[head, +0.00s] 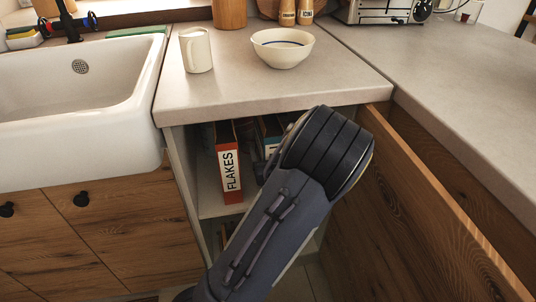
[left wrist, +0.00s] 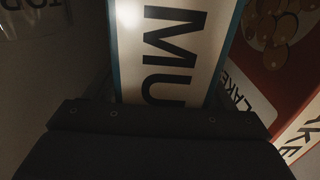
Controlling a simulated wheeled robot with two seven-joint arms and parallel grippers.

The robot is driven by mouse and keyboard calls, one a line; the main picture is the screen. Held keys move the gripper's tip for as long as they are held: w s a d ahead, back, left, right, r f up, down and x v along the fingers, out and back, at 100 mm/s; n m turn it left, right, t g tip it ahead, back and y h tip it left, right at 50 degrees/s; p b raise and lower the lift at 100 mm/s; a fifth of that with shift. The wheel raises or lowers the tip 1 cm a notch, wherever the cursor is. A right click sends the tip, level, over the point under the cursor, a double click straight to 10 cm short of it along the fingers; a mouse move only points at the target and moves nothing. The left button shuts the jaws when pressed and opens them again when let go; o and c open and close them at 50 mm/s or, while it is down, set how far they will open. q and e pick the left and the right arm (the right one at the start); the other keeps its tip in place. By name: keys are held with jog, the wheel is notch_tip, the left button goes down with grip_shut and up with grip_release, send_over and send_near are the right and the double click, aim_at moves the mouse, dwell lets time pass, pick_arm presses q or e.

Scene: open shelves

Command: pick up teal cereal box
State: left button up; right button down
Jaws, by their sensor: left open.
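The teal cereal box (head: 271,130) stands on the upper shelf inside the open cabinet. In the head view only a small part of it shows, behind my left arm. In the left wrist view its pale face with teal edges and the letters "MU" (left wrist: 168,50) is close ahead, roughly centred. My left gripper (left wrist: 160,115) is open, a dark shape across the bottom of the left wrist view, in front of the box. Its fingertips are hard to make out, and contact cannot be told. In the head view my own arm hides it. My right gripper is not in view.
A red FLAKES box (head: 230,165) stands left of the teal box. An open wooden door (head: 420,210) bounds the cabinet's right side. The countertop (head: 250,95) above holds a white pitcher (head: 196,50) and a bowl (head: 283,50). A sink (head: 75,100) lies left.

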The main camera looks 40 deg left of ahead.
pick_arm(q)
jog(key=shift+c, duration=0.3)
jog(key=c, duration=1.2)
jog(key=shift+c, duration=0.3)
jog(key=shift+r, duration=0.15)
